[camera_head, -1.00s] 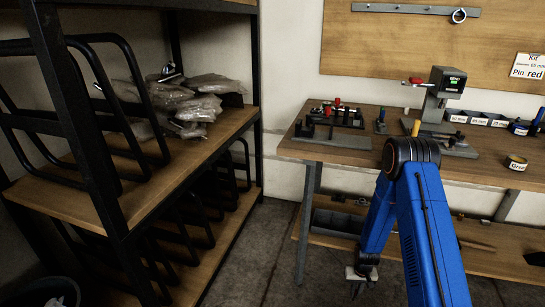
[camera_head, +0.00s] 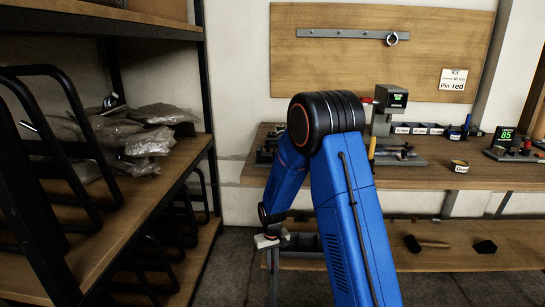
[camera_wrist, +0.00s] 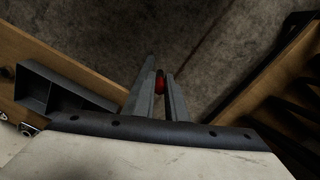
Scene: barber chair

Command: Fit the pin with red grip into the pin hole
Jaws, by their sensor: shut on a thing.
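My gripper (camera_wrist: 159,88) is shut on the pin with red grip (camera_wrist: 159,82) in the wrist view. The pin hole cannot be made out in either view. My arm hides part of the bench top and most of the dark fixture (camera_head: 264,153) at its left end.
A shelf rack (camera_head: 110,235) with plastic bags stands left. A mallet (camera_head: 427,243) lies on the lower shelf.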

